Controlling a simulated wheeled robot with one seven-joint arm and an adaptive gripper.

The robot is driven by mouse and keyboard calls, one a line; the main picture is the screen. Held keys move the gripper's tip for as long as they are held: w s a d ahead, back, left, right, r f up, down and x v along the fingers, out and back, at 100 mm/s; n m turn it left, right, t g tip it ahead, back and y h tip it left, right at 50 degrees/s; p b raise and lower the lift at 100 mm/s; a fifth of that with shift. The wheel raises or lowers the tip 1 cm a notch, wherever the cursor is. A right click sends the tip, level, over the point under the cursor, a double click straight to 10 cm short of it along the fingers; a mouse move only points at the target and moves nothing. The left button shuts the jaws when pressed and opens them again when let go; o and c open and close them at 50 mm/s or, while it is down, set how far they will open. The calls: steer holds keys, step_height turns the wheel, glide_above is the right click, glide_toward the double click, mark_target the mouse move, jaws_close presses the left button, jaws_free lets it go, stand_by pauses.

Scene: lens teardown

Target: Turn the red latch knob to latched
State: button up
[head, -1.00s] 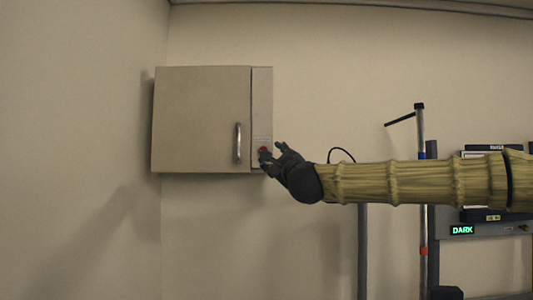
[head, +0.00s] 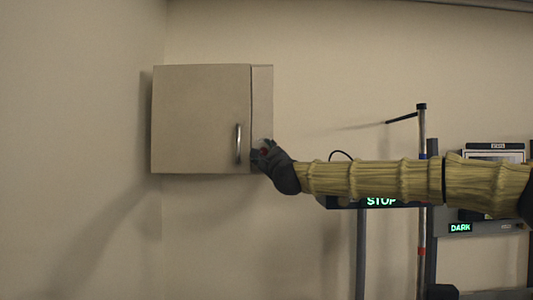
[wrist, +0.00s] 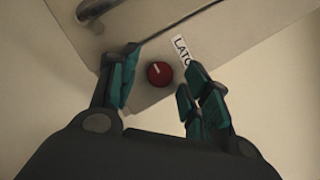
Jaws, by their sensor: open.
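The red latch knob (wrist: 159,74) sits on the narrow panel right of the cabinet door, with a pale pointer line on its face. A label beginning "LATC" (wrist: 182,48) is beside it. In the head view only a bit of the red knob (head: 264,151) shows, mostly covered by my gripper (head: 260,152). My gripper (wrist: 157,85) is open in the wrist view, its teal fingertips on either side of the knob with visible gaps. I cannot tell how deep the fingertips reach around it.
The wall cabinet (head: 200,118) has a shut-looking door with a vertical metal handle (head: 238,144) close left of my gripper. A stand with a pole (head: 421,180), a "STOP" display (head: 381,201) and a "DARK" display (head: 460,228) are at right.

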steer(key=c, duration=1)
steer(key=shift+c, duration=0.2)
